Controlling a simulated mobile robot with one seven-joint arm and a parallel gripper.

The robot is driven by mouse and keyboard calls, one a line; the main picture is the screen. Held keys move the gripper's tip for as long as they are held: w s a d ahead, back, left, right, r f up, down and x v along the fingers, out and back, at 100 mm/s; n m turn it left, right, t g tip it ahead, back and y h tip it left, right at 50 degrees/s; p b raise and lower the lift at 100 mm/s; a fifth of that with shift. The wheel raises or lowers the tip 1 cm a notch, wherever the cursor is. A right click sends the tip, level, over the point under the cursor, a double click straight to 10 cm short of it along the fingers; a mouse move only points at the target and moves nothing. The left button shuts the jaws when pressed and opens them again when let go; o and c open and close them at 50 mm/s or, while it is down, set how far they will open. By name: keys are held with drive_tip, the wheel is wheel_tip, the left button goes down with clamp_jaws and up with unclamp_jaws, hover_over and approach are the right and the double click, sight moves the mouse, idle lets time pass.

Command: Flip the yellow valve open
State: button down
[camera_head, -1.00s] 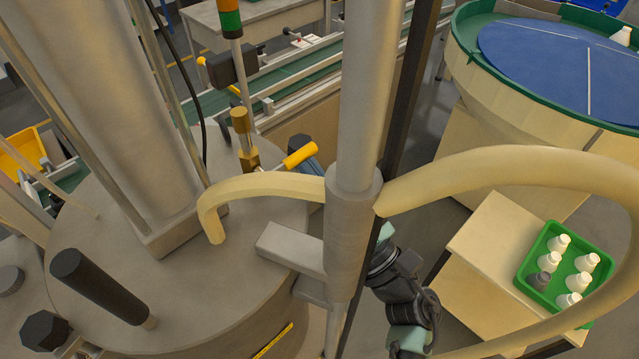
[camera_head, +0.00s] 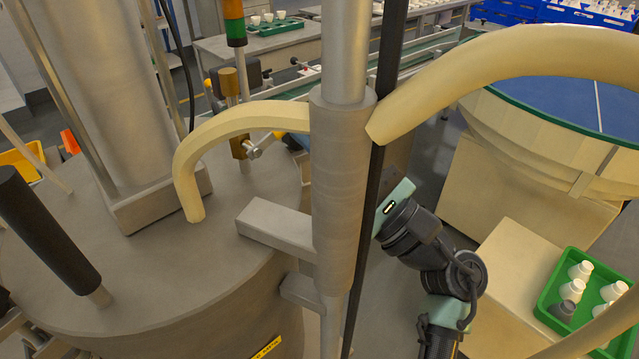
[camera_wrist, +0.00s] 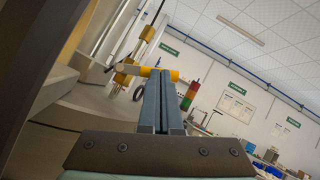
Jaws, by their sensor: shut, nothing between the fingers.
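The yellow valve handle (camera_wrist: 145,71) shows in the wrist view, just beyond my fingertips, its yellow grip showing on both sides of them. A grey lever joins it to the brass valve body (camera_wrist: 122,76) at left. My gripper (camera_wrist: 161,73) is shut and empty, its blue-grey fingers together and pointing at the handle. Whether the fingertips touch it I cannot tell. In the head view the brass valve body (camera_head: 238,148) stands on the tank lid with its metal lever pointing right. The grip there is almost wholly hidden behind the cream hose, and my fingers are largely hidden too.
The cream hose (camera_head: 250,118) and the grey vertical column (camera_head: 343,190) stand in front of the valve in the head view. The tank lid (camera_head: 150,265) lies below. A signal light (camera_head: 234,22) rises behind. A green crate of bottles (camera_head: 548,298) is at right.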

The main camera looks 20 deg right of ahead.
drive_tip(key=r+n+g+b, duration=0.1)
drive_tip(key=n+g+b, duration=0.1)
drive_tip(key=n+b, duration=0.2)
drive_tip(key=a+r+n+g+y+b, duration=0.1)
drive_tip(key=r+n+g+b, duration=0.1)
drive_tip(key=n+g+b, duration=0.1)
drive_tip(key=a+r+n+g+b, duration=0.1)
drive_tip(key=n+g+b, duration=0.2)
drive_tip(key=n+b, duration=0.2)
drive_tip(key=shift+s+a+r+n+y, duration=0.15)
drive_tip(key=shift+s+n, duration=0.05)
drive_tip(key=shift+n, duration=0.3)
drive_tip(key=shift+s+a+r+n+y, duration=0.1)
drive_tip(key=shift+s+r+n+y, duration=0.1)
drive_tip(key=shift+n, duration=0.3)
drive_tip(key=shift+d+m, duration=0.1)
drive_tip(key=shift+m, duration=0.2)
